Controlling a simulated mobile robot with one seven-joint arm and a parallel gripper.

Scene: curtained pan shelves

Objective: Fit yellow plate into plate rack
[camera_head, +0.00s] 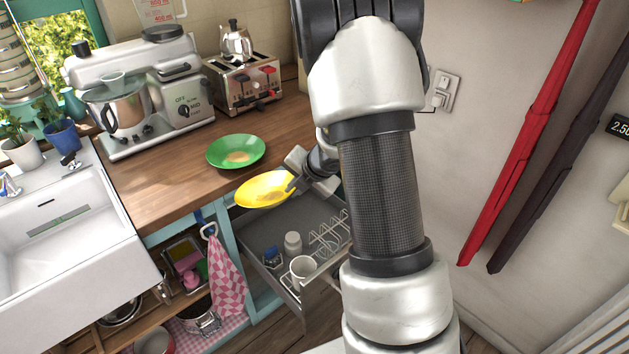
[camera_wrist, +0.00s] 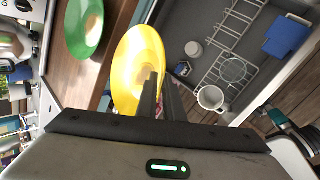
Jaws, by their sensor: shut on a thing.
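The yellow plate (camera_head: 262,191) is in the air above the open drawer, beside the counter edge. It also shows in the wrist view (camera_wrist: 138,66). My gripper (camera_head: 294,184) is shut on the plate's right rim; in the wrist view its two dark fingers (camera_wrist: 160,98) overlap the rim. The plate lies somewhat tilted. The white wire plate rack (camera_head: 330,236) is in the open grey drawer, below and right of the plate. It also shows in the wrist view (camera_wrist: 232,42). The rack's slots look empty. My arm hides part of the drawer's right side in the head view.
A green plate (camera_head: 236,151) lies on the wooden counter (camera_head: 180,178). A white mug (camera_head: 303,269), a pale jar (camera_head: 293,242) and a blue item (camera_head: 272,258) stand in the drawer (camera_head: 262,226). A checked towel (camera_head: 227,262) hangs at left. A toaster (camera_head: 247,83) stands behind.

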